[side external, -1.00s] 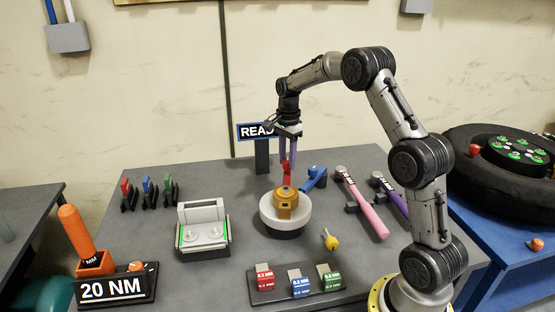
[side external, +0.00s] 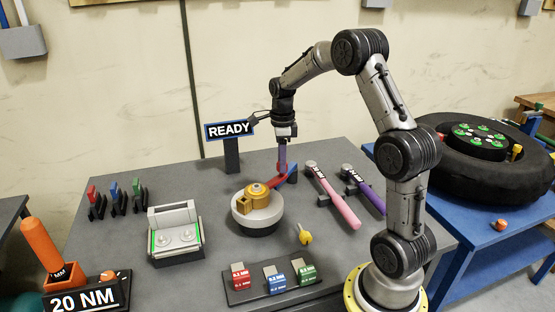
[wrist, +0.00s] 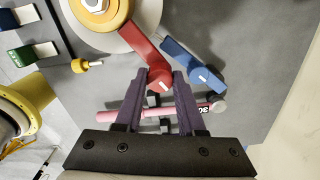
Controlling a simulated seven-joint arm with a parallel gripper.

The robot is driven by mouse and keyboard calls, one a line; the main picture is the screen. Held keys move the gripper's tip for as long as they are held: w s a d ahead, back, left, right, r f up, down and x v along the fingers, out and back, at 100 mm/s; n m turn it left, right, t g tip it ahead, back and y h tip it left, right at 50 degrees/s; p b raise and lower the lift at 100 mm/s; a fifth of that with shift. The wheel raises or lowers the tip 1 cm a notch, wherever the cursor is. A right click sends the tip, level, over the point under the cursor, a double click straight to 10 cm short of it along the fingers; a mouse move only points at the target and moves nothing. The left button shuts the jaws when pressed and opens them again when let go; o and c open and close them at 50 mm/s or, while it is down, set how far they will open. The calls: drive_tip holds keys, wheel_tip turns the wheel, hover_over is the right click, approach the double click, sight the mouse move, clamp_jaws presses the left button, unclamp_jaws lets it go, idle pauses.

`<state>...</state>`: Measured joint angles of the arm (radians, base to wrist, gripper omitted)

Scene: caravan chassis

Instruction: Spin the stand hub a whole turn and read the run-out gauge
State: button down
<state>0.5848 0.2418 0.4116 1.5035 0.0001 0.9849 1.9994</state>
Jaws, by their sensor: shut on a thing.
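The stand hub (side external: 257,205) is a gold-orange block with a round cap on a white disc over a dark base. Its gold top shows at the upper left of the wrist view (wrist: 97,8). A red arm (wrist: 143,45) reaches out from the hub. My gripper (side external: 281,170) has its purple fingers closed on the red arm's outer end, behind and right of the hub in the side view. A blue part (wrist: 190,62) lies beside the red arm; I cannot tell if it is the gauge. A sign (side external: 229,130) behind reads READY.
A pink-handled tool (side external: 332,195) and a purple-handled one (side external: 364,190) lie close right of my gripper. A yellow-knobbed piece (side external: 305,236) and a block tray (side external: 270,283) are in front. A grey fixture (side external: 175,235) stands left. A tyre (side external: 470,175) is at right.

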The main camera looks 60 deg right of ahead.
drive_tip(key=shift+s+r, duration=0.15)
drive_tip(key=shift+s, duration=0.05)
idle(0.4)
drive_tip(key=c, duration=0.5)
unclamp_jaws()
wheel_tip(320, 180, up, 14)
drive_tip(key=shift+f, duration=0.2)
